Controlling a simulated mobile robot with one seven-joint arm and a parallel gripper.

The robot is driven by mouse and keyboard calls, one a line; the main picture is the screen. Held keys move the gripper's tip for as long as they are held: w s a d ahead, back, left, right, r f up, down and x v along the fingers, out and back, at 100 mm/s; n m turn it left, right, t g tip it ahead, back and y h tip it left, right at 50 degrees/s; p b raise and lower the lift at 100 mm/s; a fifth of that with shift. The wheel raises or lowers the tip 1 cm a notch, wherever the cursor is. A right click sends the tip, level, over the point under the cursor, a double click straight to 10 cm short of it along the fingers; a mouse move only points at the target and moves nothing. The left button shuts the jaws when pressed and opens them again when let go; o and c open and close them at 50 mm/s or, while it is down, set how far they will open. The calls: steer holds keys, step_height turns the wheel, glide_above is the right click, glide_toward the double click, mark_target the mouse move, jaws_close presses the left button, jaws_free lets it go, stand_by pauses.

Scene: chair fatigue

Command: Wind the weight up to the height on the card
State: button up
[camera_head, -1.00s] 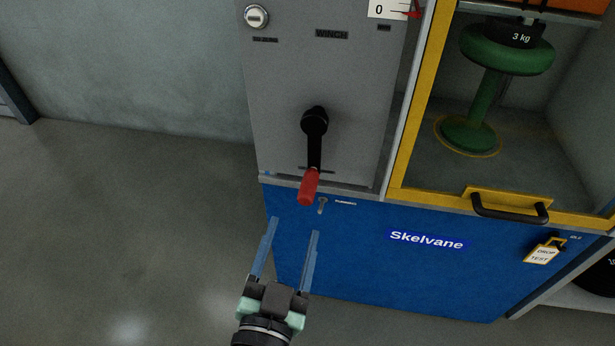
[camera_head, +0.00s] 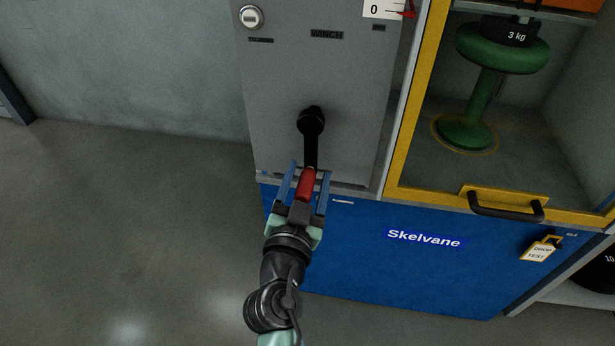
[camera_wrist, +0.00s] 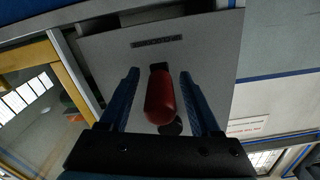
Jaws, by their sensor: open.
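The winch crank has a black arm (camera_head: 311,150) hanging down from its hub on the grey panel, with a red handle (camera_head: 307,184) at its lower end. My gripper (camera_head: 309,172) is open, with one blue finger on each side of the red handle. In the wrist view the red handle (camera_wrist: 160,98) lies between the two spread fingers, with gaps visible on both sides. The 3 kg weight (camera_head: 516,34) sits at the top of a green stool (camera_head: 484,95) behind the yellow frame. The scale (camera_head: 381,9) shows 0 beside a red pointer (camera_head: 408,10); its upper part is cut off. No height card is readable.
A yellow-framed guard door (camera_head: 413,110) with a black handle (camera_head: 506,206) stands right of the panel. A drop test tag (camera_head: 541,250) hangs on the blue cabinet (camera_head: 400,275). A key switch (camera_head: 251,17) is at the panel's upper left. Floor at left is clear.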

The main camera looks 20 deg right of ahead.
jaws_close()
stand_by(0.3)
stand_by(1.1)
